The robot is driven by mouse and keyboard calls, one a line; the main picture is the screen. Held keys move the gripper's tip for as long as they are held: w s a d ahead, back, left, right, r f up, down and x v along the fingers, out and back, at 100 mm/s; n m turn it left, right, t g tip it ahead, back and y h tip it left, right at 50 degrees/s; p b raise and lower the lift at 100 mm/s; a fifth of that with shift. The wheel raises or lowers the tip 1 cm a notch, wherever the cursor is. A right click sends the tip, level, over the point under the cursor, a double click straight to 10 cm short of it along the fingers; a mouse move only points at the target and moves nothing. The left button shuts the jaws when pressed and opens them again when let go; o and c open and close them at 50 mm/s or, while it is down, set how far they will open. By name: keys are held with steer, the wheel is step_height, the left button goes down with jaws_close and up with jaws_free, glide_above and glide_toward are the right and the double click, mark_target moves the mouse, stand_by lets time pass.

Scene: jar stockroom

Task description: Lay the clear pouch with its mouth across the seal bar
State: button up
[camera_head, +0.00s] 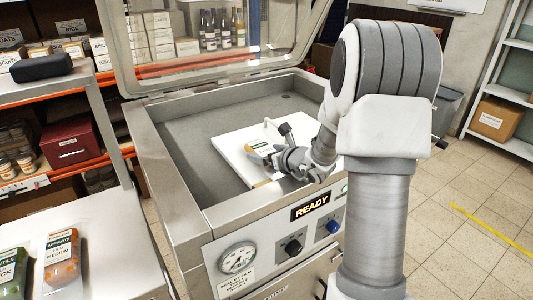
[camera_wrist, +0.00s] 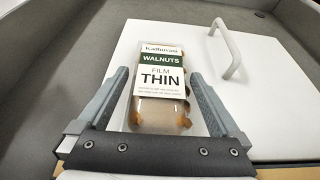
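The clear pouch (camera_wrist: 160,82), with a label reading "WALNUTS" and "FILM THIN", lies on a white plate (camera_wrist: 85,100) inside the sealing machine's chamber. In the head view the pouch (camera_head: 263,149) is partly hidden by my gripper (camera_head: 272,158). In the wrist view my gripper (camera_wrist: 159,76) has its fingers apart, one on each side of the pouch, with narrow gaps beside its brown contents. The near end of the pouch is hidden behind the gripper body, so I cannot tell where its mouth lies. A tan strip (camera_wrist: 290,172) runs along the plate's near edge; I cannot tell whether it is the seal bar.
A white handle (camera_wrist: 230,50) rises from the plate, right of the pouch. The machine's clear lid (camera_head: 205,62) stands open behind the chamber. A display (camera_head: 311,206) reads "READY". Green (camera_head: 12,272) and orange (camera_head: 62,258) pouches lie on the left table.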

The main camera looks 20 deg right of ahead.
steer(key=shift+s+d+r+p, duration=0.1)
steer(key=shift+s+r+p, duration=0.05)
steer(key=shift+r+p, duration=0.8)
steer(key=v, duration=1.1)
steer(key=shift+s+f+p, duration=0.15)
steer(key=shift+s+p, duration=0.15)
steer(key=shift+p, duration=0.05)
